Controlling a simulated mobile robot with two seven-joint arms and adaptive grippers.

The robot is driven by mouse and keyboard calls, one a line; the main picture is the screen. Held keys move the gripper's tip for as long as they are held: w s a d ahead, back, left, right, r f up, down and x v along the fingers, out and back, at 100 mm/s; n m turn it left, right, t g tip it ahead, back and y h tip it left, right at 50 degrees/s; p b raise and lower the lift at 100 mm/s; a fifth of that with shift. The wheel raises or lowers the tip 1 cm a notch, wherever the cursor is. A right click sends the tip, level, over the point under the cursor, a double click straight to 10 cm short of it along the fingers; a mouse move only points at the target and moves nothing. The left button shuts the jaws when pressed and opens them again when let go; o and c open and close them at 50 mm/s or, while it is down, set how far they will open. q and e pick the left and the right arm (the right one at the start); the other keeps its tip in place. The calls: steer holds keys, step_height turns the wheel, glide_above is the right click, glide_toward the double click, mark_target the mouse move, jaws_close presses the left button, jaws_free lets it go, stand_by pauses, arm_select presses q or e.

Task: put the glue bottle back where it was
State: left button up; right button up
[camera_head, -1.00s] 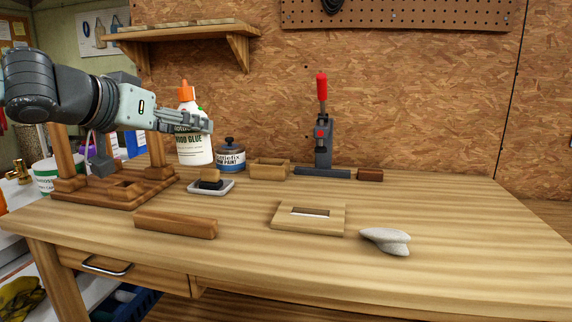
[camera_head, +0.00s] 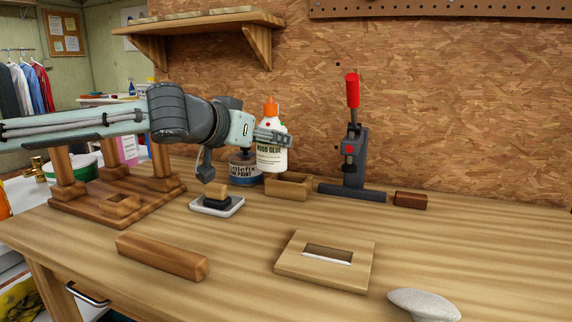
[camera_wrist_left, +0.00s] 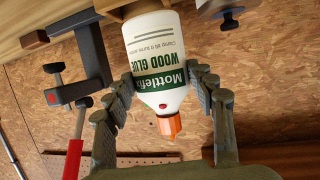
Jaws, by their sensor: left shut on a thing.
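My left gripper (camera_head: 274,138) is shut on the bottle's upper part, below the cap. My right gripper is not in view.
A paint jar (camera_head: 244,169) stands just left of the bottle. A small tray with a block (camera_head: 217,206) lies in front. The bench (camera_head: 235,285) has clear room near its front.

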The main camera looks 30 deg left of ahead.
mark_target(286, 148)
arm_select(q)
steer(key=shift+w+f, duration=0.25)
steer(key=shift+w, duration=0.1)
steer(key=shift+w+d+f, duration=0.2)
steer(key=shift+w+f, duration=0.15)
steer(key=shift+w, duration=0.15)
steer(key=shift+w+d+f, duration=0.15)
steer(key=shift+w+f, duration=0.2)
steer(key=shift+w, duration=0.15)
steer(key=shift+w+a+f, duration=0.1)
steer(key=shift+w+f, duration=0.15)
steer(key=shift+w, duration=0.1)
steer(key=shift+w+d+f, duration=0.4)
steer(key=shift+w+d, duration=0.05)
steer(key=shift+w, duration=0.25)
step_height(286, 148, down, 4)
steer(key=shift+r+b, duration=0.25)
steer(key=shift+b, duration=0.3)
steer(key=shift+f, duration=0.15)
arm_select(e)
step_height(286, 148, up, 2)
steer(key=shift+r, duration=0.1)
arm_select(q)
steer(key=o, duration=1.1)
steer(key=shift+o, duration=0.2)
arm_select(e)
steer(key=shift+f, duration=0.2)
